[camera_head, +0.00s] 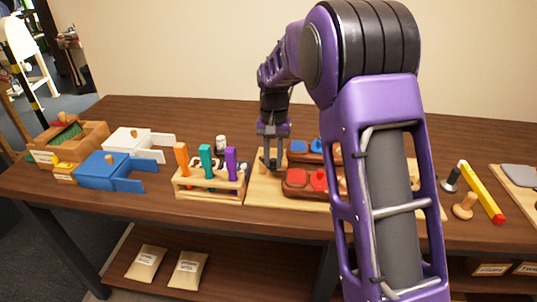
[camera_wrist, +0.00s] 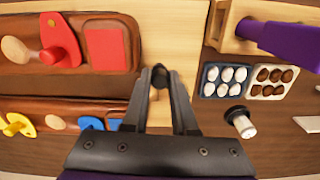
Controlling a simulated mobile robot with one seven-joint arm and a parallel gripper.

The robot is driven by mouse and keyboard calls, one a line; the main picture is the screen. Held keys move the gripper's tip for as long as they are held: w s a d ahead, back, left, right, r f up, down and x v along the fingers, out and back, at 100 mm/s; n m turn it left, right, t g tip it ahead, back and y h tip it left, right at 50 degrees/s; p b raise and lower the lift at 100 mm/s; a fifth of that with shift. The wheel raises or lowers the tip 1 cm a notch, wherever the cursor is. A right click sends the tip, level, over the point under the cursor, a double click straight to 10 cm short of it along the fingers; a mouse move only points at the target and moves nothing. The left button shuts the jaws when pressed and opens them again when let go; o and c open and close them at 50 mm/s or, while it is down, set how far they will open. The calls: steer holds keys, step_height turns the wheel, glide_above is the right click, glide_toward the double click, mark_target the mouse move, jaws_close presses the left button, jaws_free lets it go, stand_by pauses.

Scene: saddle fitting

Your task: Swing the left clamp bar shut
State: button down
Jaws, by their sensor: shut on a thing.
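My gripper (camera_head: 271,150) is lowered over the left part of the light wooden board (camera_head: 262,190). In the wrist view its two fingers (camera_wrist: 160,78) are close together around a dark rounded knob (camera_wrist: 158,75), which looks like the grip of the left clamp bar. The rest of that bar is hidden or too dark to make out, so its angle cannot be told. Beside it on the board is a brown block with red pieces (camera_head: 318,180), which also shows in the wrist view (camera_wrist: 106,48). Behind it is a brown block with blue pieces (camera_head: 298,146).
A wooden rack (camera_head: 208,190) with orange, teal and purple handles stands left of the board. Two small trays (camera_wrist: 225,78) and a black-and-white item (camera_wrist: 240,122) lie nearby. Blue (camera_head: 106,170) and white boxes stand farther left. My arm hides the board's right part.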

steer(key=n, duration=0.1)
steer(key=w+d+n+p, duration=0.1)
steer(key=n, duration=0.1)
steer(key=n+p, duration=0.1)
steer(key=shift+w+d+r+n, duration=0.15)
steer(key=shift+w+d+n, duration=0.15)
steer(key=shift+d, duration=0.1)
steer(key=shift+w+d+n+p, duration=0.15)
steer(key=shift+w+n+p, duration=0.25)
steer(key=shift+n, duration=0.45)
steer(key=shift+w+d+n+p, duration=0.15)
steer(key=shift+w+n+p, duration=0.25)
steer(key=shift+n, duration=0.5)
steer(key=shift+w+d+n+p, duration=0.15)
steer(key=shift+w+n+p, duration=0.25)
steer(key=shift+n, duration=0.45)
steer(key=c, duration=0.7)
jaws_free()
steer(key=shift+s, duration=0.1)
step_height(320, 180, up, 17)
steer(key=shift+r+p, duration=0.1)
steer(key=shift+p, duration=0.35)
